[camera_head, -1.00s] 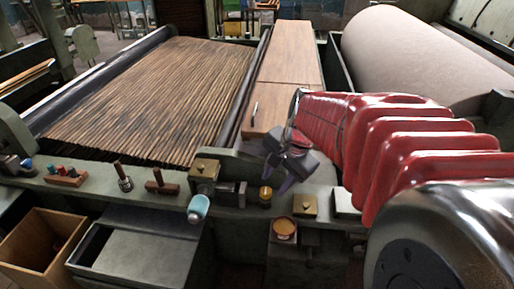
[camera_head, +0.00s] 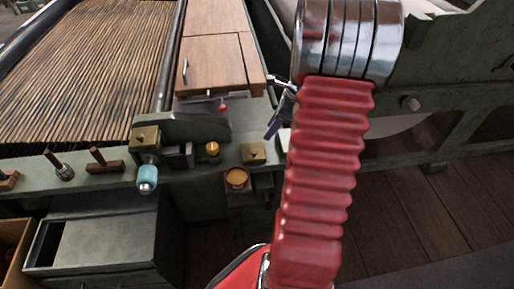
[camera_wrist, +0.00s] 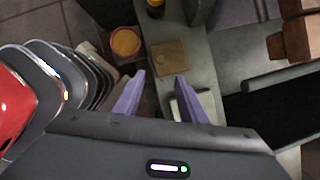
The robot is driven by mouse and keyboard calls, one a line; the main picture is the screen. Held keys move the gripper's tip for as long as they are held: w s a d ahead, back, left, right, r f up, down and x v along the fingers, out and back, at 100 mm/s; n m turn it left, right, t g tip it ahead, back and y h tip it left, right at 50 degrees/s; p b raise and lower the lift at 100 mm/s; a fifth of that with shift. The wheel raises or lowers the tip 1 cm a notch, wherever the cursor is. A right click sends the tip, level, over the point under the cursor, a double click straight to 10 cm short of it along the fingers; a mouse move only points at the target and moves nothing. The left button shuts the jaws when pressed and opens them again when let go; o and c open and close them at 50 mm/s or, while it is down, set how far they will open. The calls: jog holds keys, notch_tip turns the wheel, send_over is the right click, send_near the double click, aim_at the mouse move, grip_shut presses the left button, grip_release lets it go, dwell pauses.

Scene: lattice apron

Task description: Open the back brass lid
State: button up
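A square brass lid with a small knob (camera_head: 253,152) lies flat on the green ledge, and it also shows in the wrist view (camera_wrist: 169,60). A second brass piece (camera_head: 145,138) sits on a block further left. I cannot tell for sure which one is the back lid. My gripper (camera_wrist: 160,92) is open and empty, its two purple fingers apart. In the head view one purple finger (camera_head: 275,124) shows right of the square lid; the other is mostly hidden by my arm. In the wrist view the lid appears beyond the fingertips, and neither finger visibly touches it.
A round amber-topped cup (camera_head: 236,178) stands below the ledge. A small dark cylinder with an amber top (camera_head: 212,149) is left of the square lid. A pale plate (camera_wrist: 192,104) lies by my right finger. Wooden lids (camera_head: 215,65) and a slatted apron (camera_head: 90,70) are behind.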

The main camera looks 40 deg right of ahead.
aim_at(254, 152)
dwell(0.3)
jog(key=x, duration=1.3)
jog(key=shift+w+f, duration=0.1)
jog(key=shift+f, duration=0.25)
jog(key=shift+c, duration=0.5)
grip_shut()
jog(key=shift+a, duration=0.1)
jog(key=shift+d, duration=0.25)
jog(key=shift+a, duration=0.2)
